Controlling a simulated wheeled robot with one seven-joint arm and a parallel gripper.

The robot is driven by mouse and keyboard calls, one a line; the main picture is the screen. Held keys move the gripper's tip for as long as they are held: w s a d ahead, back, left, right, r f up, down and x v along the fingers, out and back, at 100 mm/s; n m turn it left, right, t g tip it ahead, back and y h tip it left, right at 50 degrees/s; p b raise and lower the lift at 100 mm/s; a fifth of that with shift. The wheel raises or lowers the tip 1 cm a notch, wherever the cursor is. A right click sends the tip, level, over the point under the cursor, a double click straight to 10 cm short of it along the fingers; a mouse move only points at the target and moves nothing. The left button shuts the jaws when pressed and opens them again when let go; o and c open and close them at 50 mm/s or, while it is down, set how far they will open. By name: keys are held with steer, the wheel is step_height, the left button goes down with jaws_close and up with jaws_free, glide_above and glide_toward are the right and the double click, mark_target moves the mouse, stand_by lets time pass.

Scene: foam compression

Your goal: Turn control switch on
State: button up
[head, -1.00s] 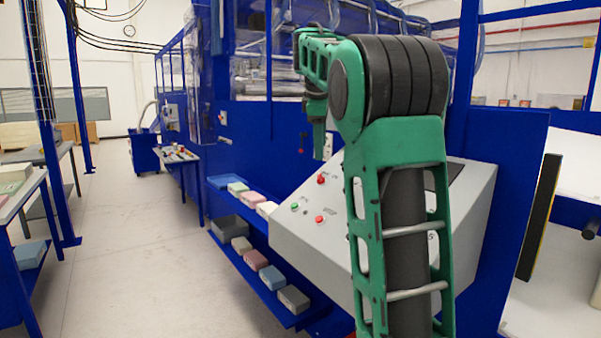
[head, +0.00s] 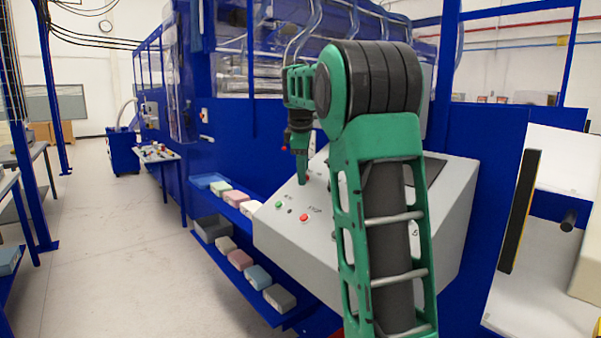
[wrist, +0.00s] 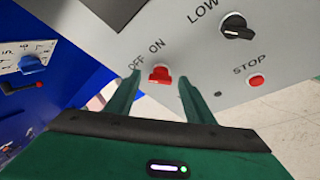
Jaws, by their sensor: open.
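The red control switch (wrist: 159,75) sits on the sloped grey panel, just below the OFF and ON labels. In the wrist view it lies between the two green fingers of my gripper (wrist: 160,84), with a gap on each side. I cannot tell which label its handle points to. In the head view my gripper (head: 302,180) points down at the upper left part of the grey console (head: 275,236). A bit of red from the switch (head: 307,178) shows beside the fingertips; the rest is hidden. My gripper is open and holds nothing.
A red STOP button (wrist: 256,80) and a black LOW knob (wrist: 237,27) are to the right of the switch in the wrist view. A green button (head: 279,204) is on the console's left. Foam blocks (head: 240,260) lie on the low blue shelves.

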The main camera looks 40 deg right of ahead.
steer(key=c, duration=1)
steer(key=shift+c, duration=0.2)
steer(key=shift+m, duration=0.3)
steer(key=m+h, duration=0.1)
steer(key=m, duration=0.2)
steer(key=shift+s+a+f+t, duration=0.1)
steer(key=shift+a+t, duration=0.05)
steer(key=shift+t, duration=0.25)
steer(key=m, duration=0.2)
steer(key=m+h, duration=0.1)
steer(key=shift+a+f+m+h, duration=0.15)
steer(key=shift+m+h, duration=0.15)
steer(key=shift+m, duration=0.1)
steer(key=m+h, duration=0.1)
steer(key=m, duration=0.3)
steer(key=shift+a+f+m+h, duration=0.15)
steer(key=shift+m+h, duration=0.15)
steer(key=shift+h, duration=0.1)
steer(key=shift+a+f+m+g+h, duration=0.1)
steer(key=shift+m+g+h, duration=0.15)
steer(key=shift+m, duration=0.7)
steer(key=shift+a+m+g+h, duration=0.15)
steer(key=shift+m+g, duration=0.1)
steer(key=shift+m, duration=0.7)
